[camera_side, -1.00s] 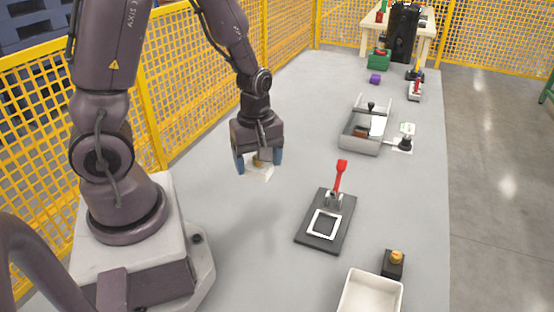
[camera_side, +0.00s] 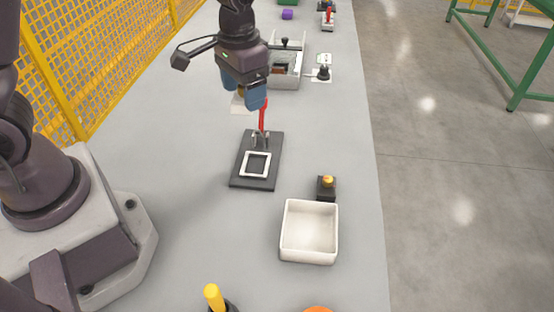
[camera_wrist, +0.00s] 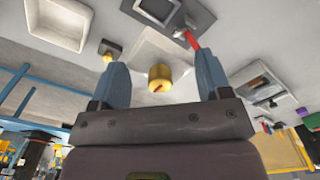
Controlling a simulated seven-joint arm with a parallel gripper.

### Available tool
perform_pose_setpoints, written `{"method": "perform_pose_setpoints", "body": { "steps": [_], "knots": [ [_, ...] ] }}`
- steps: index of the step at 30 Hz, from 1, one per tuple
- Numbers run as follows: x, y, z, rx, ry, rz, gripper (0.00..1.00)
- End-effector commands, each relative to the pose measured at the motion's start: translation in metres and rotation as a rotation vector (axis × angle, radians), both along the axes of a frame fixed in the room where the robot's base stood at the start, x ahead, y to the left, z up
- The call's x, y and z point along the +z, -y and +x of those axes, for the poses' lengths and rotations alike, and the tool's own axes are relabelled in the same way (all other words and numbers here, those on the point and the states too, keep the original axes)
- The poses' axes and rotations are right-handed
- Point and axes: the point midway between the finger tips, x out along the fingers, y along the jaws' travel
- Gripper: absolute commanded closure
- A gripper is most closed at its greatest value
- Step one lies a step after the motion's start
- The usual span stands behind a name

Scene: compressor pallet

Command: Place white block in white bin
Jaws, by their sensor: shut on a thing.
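The white block (camera_side: 239,105) is a flat pale plate, mostly hidden behind my fingers in the side view. In the wrist view the white block (camera_wrist: 150,48) shows with a yellow round knob (camera_wrist: 159,77) between my fingers. My gripper (camera_side: 243,92) is shut on the block and holds it above the table, near the red lever. The white bin (camera_side: 308,257) stands nearer the side camera, to the right and below my gripper in the picture. It looks empty. The white bin also shows in the wrist view (camera_wrist: 60,23) at upper left.
A dark plate (camera_side: 252,183) with a white square frame and an upright red lever (camera_side: 263,118) lies between my gripper and the bin. A black box with a yellow button (camera_side: 326,187) touches or nearly touches the bin's back. A grey tray (camera_side: 287,80) stands behind.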

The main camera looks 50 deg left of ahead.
Motion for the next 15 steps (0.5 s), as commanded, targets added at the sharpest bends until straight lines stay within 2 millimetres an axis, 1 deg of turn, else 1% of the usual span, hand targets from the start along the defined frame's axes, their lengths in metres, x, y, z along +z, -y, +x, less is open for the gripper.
{"method": "perform_pose_setpoints", "body": {
  "steps": [1,2,5,6,8,9,12,15],
  "knots": [
    [0.001,0.013,-0.001,-0.036,0.001,-0.003,0.59],
    [0.002,0.021,-0.003,-0.057,0.002,-0.005,0.59],
    [0.000,0.054,-0.019,-0.161,-0.008,-0.009,0.59],
    [-0.001,0.069,-0.028,-0.215,-0.011,-0.011,0.59],
    [-0.004,0.090,-0.045,-0.305,-0.017,-0.011,0.59],
    [-0.007,0.102,-0.057,-0.368,-0.019,-0.009,0.59],
    [-0.014,0.126,-0.088,-0.520,-0.023,-0.007,0.59],
    [-0.021,0.139,-0.113,-0.647,-0.021,-0.002,0.59]
  ]
}}
